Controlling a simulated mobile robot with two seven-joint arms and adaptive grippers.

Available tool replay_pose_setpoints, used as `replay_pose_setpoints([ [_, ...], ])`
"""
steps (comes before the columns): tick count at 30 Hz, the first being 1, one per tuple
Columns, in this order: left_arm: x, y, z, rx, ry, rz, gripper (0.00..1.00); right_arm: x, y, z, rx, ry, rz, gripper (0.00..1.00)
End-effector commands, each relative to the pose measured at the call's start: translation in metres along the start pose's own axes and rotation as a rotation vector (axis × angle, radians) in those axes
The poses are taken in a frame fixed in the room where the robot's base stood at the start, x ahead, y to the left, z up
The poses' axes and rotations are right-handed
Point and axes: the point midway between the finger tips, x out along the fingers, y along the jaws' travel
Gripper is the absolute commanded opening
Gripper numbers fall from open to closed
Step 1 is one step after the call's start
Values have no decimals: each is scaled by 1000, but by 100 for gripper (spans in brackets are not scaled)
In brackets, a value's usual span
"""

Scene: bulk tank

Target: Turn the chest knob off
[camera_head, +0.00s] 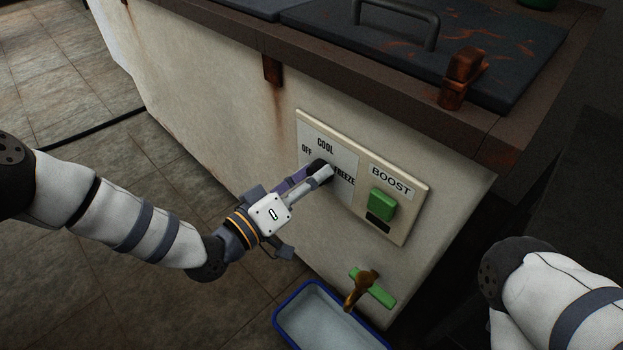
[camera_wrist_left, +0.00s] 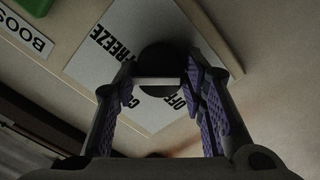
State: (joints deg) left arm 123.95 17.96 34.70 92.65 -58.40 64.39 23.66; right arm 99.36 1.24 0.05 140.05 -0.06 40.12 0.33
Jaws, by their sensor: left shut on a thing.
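The round black chest knob (camera_head: 319,164) sits on a pale dial plate (camera_head: 345,184) marked OFF, COOL and FREEZE, on the front of the chest. My left gripper (camera_head: 316,174) reaches it from the left and is shut on it, partly covering it. In the left wrist view the knob (camera_wrist_left: 160,60) stands between the purple-padded fingers (camera_wrist_left: 160,84). A pale bar crosses the knob between the fingers; I cannot tell which word the knob points to. My right gripper is out of view; only part of my right arm shows at lower right.
Right of the dial is a green BOOST switch (camera_head: 382,204). Below are a brass tap with a green handle (camera_head: 374,290) and a blue-rimmed tray (camera_head: 316,318) on the floor. The chest's dark lid (camera_head: 480,45) has a handle (camera_head: 408,20) and a rusty latch (camera_head: 459,78).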

Motion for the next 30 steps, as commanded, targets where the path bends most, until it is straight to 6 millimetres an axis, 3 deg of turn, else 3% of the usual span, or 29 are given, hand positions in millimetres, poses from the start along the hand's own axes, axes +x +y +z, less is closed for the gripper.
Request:
replay_pose_setpoints([
  [30,0,-3,3,-968,-2,-3,10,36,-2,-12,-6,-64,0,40],
])
